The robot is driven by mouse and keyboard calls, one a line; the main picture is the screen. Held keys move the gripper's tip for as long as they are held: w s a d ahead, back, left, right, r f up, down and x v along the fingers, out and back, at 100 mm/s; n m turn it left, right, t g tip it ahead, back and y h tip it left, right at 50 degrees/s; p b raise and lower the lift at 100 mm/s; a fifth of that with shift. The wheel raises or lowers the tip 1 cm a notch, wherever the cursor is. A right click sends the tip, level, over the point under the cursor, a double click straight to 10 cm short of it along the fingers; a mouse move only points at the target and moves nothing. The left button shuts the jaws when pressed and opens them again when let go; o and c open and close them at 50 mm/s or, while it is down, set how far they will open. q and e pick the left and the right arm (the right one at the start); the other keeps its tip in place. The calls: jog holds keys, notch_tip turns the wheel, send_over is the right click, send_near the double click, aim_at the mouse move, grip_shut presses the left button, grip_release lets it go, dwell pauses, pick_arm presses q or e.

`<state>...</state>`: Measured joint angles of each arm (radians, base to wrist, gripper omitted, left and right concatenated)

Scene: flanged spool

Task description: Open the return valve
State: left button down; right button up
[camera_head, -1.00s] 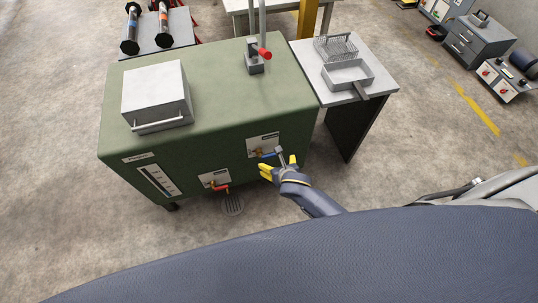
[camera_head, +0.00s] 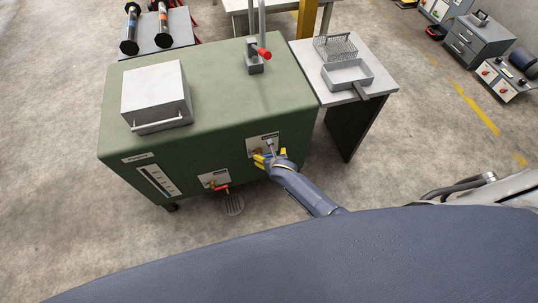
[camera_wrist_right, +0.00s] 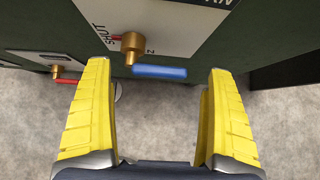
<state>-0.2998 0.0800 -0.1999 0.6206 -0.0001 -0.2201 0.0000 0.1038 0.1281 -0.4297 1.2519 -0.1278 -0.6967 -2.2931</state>
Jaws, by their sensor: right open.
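The blue-lever valve (camera_wrist_right: 160,72) is on a white plate (camera_head: 251,143) on the green tank's front. Its brass body (camera_wrist_right: 130,44) is beside the word SHUT, and the lever points right in the wrist view. The rest of the plate's lettering is cut off there. My right gripper (camera_head: 270,157) is at this valve, covering most of it in the head view. It is open, with yellow fingers on either side of the lever and gaps between. A red-lever valve (camera_head: 221,188) is lower left on the tank. My left gripper is out of view.
The green tank (camera_head: 215,105) carries a grey lidded box (camera_head: 156,92) and a red-knobbed lever (camera_head: 264,53). A side table (camera_head: 388,80) with a wire basket (camera_head: 336,46) and tray stands at right. A floor drain (camera_head: 234,206) lies below the red valve.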

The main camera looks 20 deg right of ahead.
aim_at(269, 154)
jog(key=shift+x, duration=1.6)
jog(key=shift+c, duration=0.5)
jog(key=c, duration=1.5)
jog(key=shift+d+r, duration=0.1)
